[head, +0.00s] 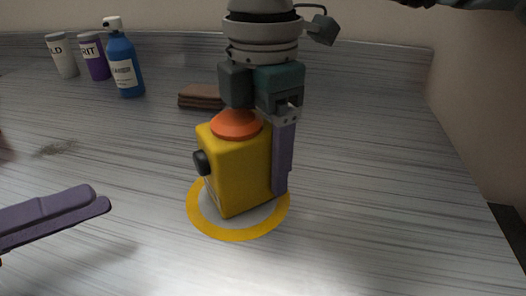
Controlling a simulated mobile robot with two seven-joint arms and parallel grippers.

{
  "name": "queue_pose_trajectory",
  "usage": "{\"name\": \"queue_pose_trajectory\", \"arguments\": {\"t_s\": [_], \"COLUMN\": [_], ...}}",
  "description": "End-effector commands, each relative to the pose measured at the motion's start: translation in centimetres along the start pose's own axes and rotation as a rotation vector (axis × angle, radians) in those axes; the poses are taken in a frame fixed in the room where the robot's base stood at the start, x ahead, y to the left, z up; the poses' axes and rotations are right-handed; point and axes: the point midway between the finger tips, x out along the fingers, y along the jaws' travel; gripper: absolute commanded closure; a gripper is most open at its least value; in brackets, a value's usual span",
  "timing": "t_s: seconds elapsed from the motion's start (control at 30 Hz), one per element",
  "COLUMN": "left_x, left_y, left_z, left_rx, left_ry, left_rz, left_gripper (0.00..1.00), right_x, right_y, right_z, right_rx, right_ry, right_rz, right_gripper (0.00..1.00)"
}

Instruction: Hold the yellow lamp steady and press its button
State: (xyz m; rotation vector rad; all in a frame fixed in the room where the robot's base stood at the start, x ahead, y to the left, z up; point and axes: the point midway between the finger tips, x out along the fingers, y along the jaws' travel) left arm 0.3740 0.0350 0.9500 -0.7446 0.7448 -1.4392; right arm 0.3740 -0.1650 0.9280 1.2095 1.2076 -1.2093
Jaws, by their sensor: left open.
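The yellow lamp (241,172) is a boxy body with an orange dome (237,124) on top and a round black button (201,162) on its left side. It stands, looking slightly tilted, over a yellow-ringed disc (237,233) on the table. My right gripper (281,187) reaches down from above with one purple finger against the lamp's right side. Its other finger is hidden behind the lamp, and it appears closed on the body. My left gripper (101,199) is open and empty at the lower left, apart from the lamp, its fingers overlapping in this view.
A blue pump bottle (123,65), a purple container (95,58) and a white container (62,56) stand at the back left. A brown block (201,96) lies behind the lamp. The streaked grey table is clear between my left gripper and the lamp.

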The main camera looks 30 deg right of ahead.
Motion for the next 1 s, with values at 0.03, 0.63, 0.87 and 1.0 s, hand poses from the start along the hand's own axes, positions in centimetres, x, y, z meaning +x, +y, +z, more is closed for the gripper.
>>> {"name": "queue_pose_trajectory", "arguments": {"t_s": [0.03,0.63,0.87,1.0], "left_x": [0.0,0.0,0.0,0.0], "left_y": [0.0,0.0,0.0,0.0], "left_z": [0.0,0.01,0.01,0.01], "left_rx": [0.0,0.0,0.0,0.0], "left_ry": [0.0,0.0,0.0,0.0], "left_rz": [0.0,0.0,0.0,0.0], "left_gripper": [0.5,0.5,0.7,0.86], "right_x": [-0.02,-0.04,-0.05,-0.05], "right_y": [0.01,0.01,0.01,0.02], "right_z": [0.0,0.0,0.0,0.0], "right_rx": [0.0,0.0,0.0,0.0], "right_ry": [0.0,0.0,0.0,0.0], "right_rz": [0.0,0.0,0.0,0.0], "right_gripper": [0.31,0.99,1.0,1.0]}}
